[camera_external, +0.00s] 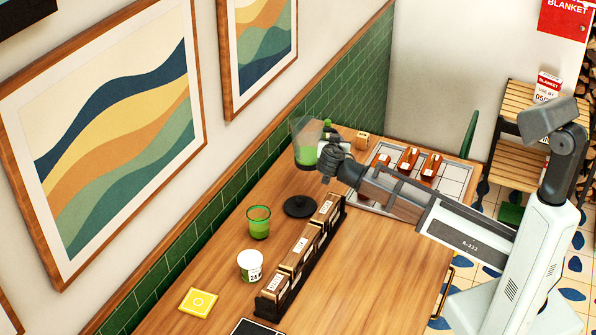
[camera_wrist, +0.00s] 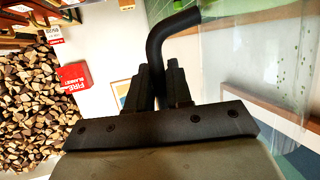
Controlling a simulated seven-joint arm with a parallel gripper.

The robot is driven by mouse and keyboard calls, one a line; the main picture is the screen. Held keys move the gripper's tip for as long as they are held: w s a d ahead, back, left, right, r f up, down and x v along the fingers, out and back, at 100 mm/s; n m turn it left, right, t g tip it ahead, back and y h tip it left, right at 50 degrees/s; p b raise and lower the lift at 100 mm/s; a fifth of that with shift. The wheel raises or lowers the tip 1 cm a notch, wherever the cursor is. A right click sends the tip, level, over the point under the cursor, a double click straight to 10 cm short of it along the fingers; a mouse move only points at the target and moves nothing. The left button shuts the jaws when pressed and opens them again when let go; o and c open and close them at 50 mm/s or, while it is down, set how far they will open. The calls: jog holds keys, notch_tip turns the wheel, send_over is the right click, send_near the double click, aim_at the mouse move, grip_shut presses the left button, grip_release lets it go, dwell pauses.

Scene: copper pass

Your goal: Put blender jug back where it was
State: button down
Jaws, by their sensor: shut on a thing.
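The blender jug (camera_external: 305,153) is clear, with green liquid in its lower part, and is near the green tiled wall in the external view. My gripper (camera_external: 328,163) is at its right side, shut on the jug's handle. In the wrist view the dark handle (camera_wrist: 170,35) runs between the fingers of my gripper (camera_wrist: 160,92), and the jug's clear wall (camera_wrist: 265,60) fills the right side. A round black base (camera_external: 299,206) sits on the counter below the jug. I cannot tell the exact gap between the jug and the counter.
The wooden counter (camera_external: 375,265) is clear in front.

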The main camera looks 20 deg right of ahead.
jog(key=w+d+m+g+h, duration=0.2)
jog(key=w+d+m+h, duration=0.15)
jog(key=w, duration=0.25)
jog(key=shift+f, duration=5.05)
jog(key=c, duration=1)
grip_release()
jog(key=shift+c, duration=0.2)
jog(key=v, duration=1.2)
